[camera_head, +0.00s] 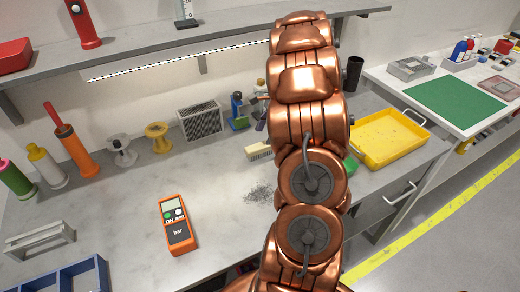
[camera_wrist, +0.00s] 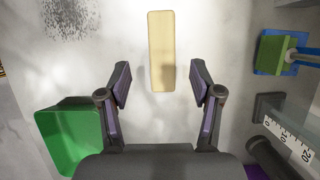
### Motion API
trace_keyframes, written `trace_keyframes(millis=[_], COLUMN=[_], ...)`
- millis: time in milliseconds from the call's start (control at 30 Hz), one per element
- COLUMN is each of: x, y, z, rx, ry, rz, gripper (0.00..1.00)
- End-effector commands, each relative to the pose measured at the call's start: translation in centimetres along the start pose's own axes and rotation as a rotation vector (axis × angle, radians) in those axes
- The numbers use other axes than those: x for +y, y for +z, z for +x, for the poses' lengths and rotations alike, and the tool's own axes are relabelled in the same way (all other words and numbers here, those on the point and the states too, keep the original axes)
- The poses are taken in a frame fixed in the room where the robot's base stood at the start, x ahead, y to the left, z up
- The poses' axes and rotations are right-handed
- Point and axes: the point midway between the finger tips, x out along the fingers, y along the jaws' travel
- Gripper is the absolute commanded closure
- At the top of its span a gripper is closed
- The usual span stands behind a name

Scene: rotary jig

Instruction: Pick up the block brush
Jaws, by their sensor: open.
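The block brush (camera_wrist: 161,50) shows in the wrist view as a long pale wooden block lying on the grey bench, ahead of my gripper and a little above centre. In the head view part of the brush (camera_head: 258,152) shows just left of my copper arm, and the rest is hidden behind the arm. My gripper (camera_wrist: 160,82) is open in the wrist view. Its two dark fingers with purple pads stand left and right of the near end of the block, with a gap on each side. My gripper is hidden behind my arm in the head view.
A green container (camera_wrist: 72,140) lies left of my gripper in the wrist view. A blue and green fixture (camera_wrist: 275,53) and a scaled tool (camera_wrist: 285,130) stand to the right. Dark filings (camera_head: 260,192) lie on the bench (camera_head: 120,225). A yellow tray (camera_head: 409,134) sits right of my arm.

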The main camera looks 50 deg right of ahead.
Motion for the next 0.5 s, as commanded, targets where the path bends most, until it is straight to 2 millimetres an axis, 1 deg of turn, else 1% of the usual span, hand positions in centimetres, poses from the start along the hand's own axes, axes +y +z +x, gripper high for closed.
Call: trace_keyframes(millis=[167,400,500], x=[-0.1,-0.2,-0.2], y=[0.0,-0.1,-0.1], z=[1.3,4.6,5.5], rx=[0.001,-0.001,-0.002], ry=[-0.001,0.003,0.001], rz=[0.001,0.001,0.000], gripper=[0.35,0.35,0.35])
